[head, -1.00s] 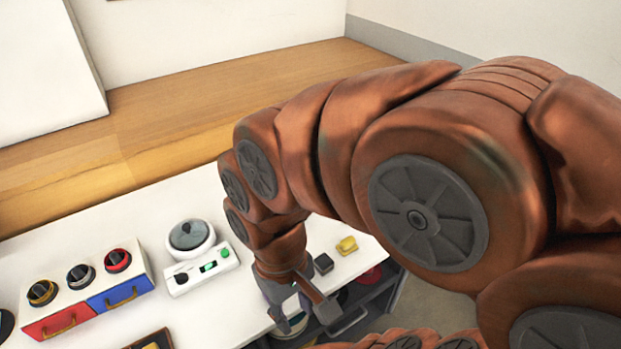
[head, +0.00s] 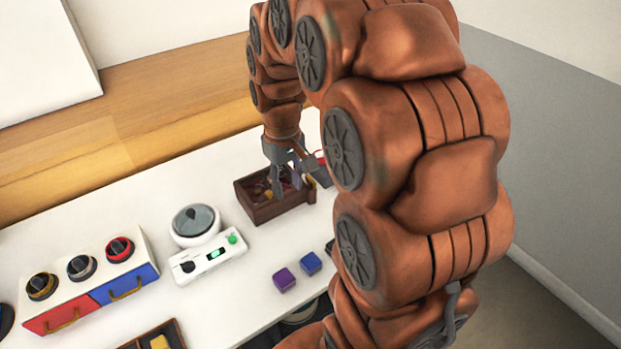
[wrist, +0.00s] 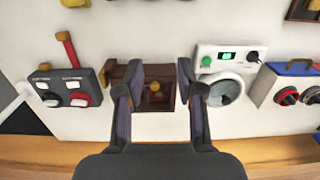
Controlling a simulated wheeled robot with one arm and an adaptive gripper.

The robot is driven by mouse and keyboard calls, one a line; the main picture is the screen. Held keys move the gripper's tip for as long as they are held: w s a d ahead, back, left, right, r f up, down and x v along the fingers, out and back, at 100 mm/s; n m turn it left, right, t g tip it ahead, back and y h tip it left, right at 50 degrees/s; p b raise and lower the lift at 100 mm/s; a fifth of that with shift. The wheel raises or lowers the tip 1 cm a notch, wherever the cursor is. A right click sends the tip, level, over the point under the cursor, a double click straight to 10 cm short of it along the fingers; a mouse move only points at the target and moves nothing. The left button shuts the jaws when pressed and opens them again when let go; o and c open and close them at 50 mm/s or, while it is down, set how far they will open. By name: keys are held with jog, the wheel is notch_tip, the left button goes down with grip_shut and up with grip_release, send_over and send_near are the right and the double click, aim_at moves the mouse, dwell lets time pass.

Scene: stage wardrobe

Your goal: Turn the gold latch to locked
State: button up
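A gold-ringed black knob (head: 41,287) is at the left end of a row of three on a white-topped box (head: 141,252); silver-ringed and red-ringed knobs sit beside it. I cannot tell which thing is the latch or read its setting. My gripper (head: 286,186) is right of the knob box, above a brown open box (head: 262,208). In the wrist view my gripper (wrist: 157,80) is open, with its fingers apart around the view of the brown box (wrist: 152,105), which has a gold round thing (wrist: 155,88) inside. Nothing is held.
A white appliance (head: 212,262) with a green display and round lid stands between the boxes. Purple (head: 284,280) and blue (head: 311,263) cubes lie in front. A grey switch box (wrist: 68,90) with a red lever shows in the wrist view.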

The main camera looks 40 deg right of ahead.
jog(key=b, duration=0.1)
send_over(311, 179)
jog(key=shift+t, duration=0.4)
notch_tip(311, 179, down, 8)
jog(key=shift+r, duration=0.2)
jog(key=shift+f+p, duration=0.9)
jog(key=shift+f, duration=2.95)
grip_shut()
